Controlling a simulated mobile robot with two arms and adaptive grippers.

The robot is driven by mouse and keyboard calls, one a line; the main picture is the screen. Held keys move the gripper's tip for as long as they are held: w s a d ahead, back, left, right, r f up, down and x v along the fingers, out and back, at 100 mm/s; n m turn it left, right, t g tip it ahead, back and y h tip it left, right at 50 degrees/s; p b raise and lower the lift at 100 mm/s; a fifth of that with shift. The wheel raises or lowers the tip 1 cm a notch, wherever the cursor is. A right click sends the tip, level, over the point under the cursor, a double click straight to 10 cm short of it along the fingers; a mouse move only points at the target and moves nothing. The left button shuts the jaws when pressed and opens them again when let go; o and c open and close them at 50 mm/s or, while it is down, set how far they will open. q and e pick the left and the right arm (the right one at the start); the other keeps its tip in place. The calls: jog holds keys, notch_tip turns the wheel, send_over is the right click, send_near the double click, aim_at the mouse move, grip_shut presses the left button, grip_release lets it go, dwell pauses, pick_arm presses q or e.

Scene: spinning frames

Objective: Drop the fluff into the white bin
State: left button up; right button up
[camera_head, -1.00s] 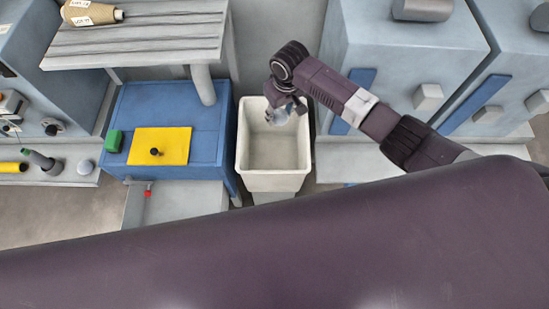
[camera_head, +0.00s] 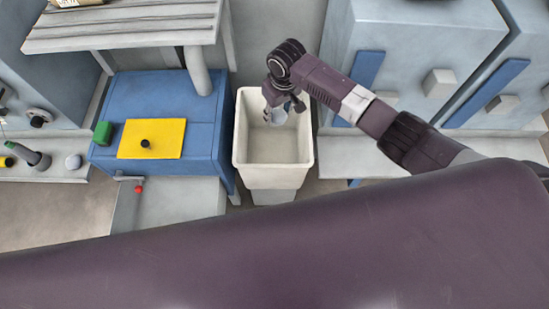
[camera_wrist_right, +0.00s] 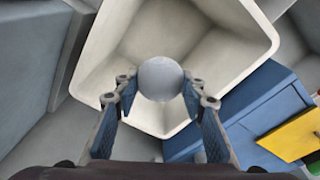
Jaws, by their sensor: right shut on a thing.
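The white bin (camera_head: 243,150) stands in the middle of the head view, open at the top. My right gripper (camera_head: 276,112) is over the back part of the bin's opening, pointing down. It is shut on the fluff (camera_head: 278,118), a pale grey ball. In the right wrist view the fluff (camera_wrist_right: 160,79) sits between the two blue-padded fingertips of the right gripper (camera_wrist_right: 158,88). The bin's inside and rim (camera_wrist_right: 255,22) show behind it. How high the fluff is above the bin floor is hard to tell. My left gripper is not in view.
Grey machine housings (camera_head: 425,55) stand on the right. A slatted grey shelf (camera_head: 130,24) is at the upper left.

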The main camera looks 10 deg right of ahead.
jog(key=o, duration=0.9)
jog(key=r, duration=0.4)
jog(key=s+r, duration=0.1)
jog(key=r, duration=0.7)
jog(key=shift+s+d, duration=0.2)
jog(key=shift+d, duration=0.05)
